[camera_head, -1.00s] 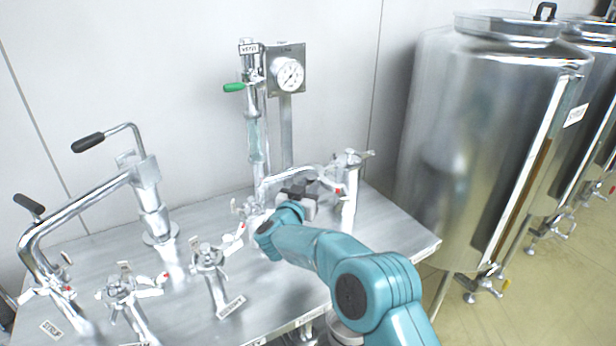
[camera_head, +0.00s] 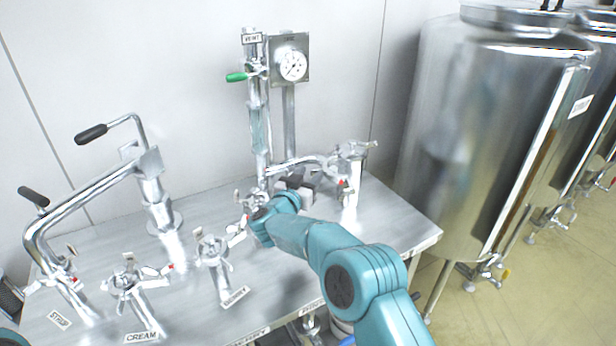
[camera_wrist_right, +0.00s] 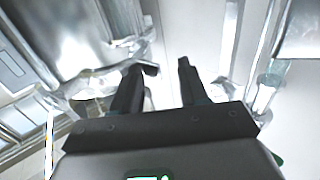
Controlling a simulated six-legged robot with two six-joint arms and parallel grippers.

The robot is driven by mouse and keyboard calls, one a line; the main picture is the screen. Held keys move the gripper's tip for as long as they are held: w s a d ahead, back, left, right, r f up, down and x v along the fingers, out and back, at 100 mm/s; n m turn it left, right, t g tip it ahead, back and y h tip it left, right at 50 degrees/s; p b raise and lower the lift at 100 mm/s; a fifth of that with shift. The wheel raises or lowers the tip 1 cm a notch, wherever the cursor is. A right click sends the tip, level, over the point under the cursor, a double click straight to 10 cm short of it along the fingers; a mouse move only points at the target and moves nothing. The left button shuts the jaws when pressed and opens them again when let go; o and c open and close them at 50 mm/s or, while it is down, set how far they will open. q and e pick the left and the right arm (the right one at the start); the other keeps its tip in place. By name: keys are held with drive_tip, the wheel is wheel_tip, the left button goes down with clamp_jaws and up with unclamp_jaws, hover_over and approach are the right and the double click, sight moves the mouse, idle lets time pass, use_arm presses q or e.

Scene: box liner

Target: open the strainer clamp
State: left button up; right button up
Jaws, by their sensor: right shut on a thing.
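My right gripper (camera_head: 296,184) is at the bent steel pipe (camera_head: 300,161) in front of the gauge post, left of the capped upright fitting (camera_head: 349,180). In the right wrist view its two dark fingers (camera_wrist_right: 160,80) stand apart, with shiny metal fittings (camera_wrist_right: 85,95) close by the left finger. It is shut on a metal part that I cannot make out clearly. I cannot tell which fitting is the strainer; no strainer label is readable. A wing-nut clamp (camera_head: 250,201) shows just left of my right wrist. My left gripper is not in view.
Labelled ports with clamps stand in front, including the cream port (camera_head: 133,285) and the syrup port (camera_head: 68,280). A green-handled vent valve (camera_head: 238,77) and a gauge (camera_head: 292,66) rise behind. A large steel tank (camera_head: 490,130) stands right of the table (camera_head: 395,225).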

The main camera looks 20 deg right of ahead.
drive_tip(key=shift+d+r, duration=0.65)
drive_tip(key=shift+w+a, duration=0.1)
drive_tip(key=shift+s+a+f+b, duration=0.55)
drive_tip(key=shift+s+a+f, duration=0.2)
drive_tip(key=shift+a, duration=0.25)
drive_tip(key=b+v, duration=0.2)
drive_tip(key=v, duration=1.2)
drive_tip(key=shift+s+a, duration=0.25)
drive_tip(key=shift+a, duration=0.1)
